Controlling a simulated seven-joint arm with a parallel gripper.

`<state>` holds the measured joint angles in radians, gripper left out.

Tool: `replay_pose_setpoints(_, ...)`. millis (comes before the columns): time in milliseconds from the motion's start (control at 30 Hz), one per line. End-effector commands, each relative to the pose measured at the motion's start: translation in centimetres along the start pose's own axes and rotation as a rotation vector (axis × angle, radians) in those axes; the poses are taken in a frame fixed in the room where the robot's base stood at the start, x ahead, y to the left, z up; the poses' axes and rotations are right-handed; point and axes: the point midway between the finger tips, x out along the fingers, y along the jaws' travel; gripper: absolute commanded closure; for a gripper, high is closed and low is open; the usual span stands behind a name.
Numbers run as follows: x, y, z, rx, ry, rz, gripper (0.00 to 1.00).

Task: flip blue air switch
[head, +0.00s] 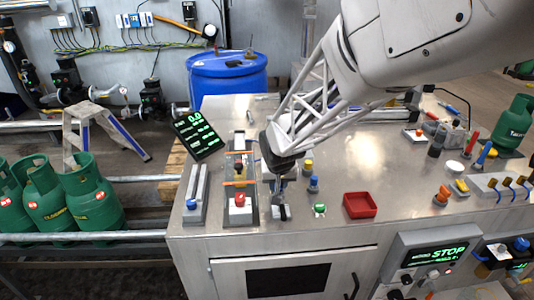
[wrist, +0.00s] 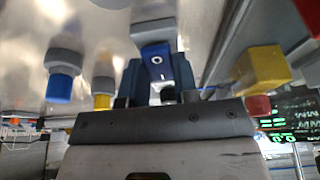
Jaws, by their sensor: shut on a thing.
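The blue air switch (wrist: 157,62) has a white ring mark and sits on a grey mount in the wrist view. My gripper (wrist: 158,80) has its two dark fingers on either side of the switch, shut on it. There the gripper and arm hide most of the switch. I cannot tell which way the switch is set.
A blue-topped knob (head: 313,185) stands just right of my gripper, with a green button (head: 320,210) and a red tray (head: 360,205) beyond. A fixture with a red button (head: 240,199) stands close on the left. The bench's middle right is fairly clear.

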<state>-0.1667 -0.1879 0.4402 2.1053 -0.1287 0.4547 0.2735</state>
Motion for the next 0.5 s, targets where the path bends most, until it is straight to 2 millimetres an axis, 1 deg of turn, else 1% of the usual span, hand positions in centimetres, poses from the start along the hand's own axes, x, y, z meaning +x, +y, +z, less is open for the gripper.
replay_pose_setpoints(500,0.28,0.05,-0.73,0.002,-0.292,-0.001,0.96)
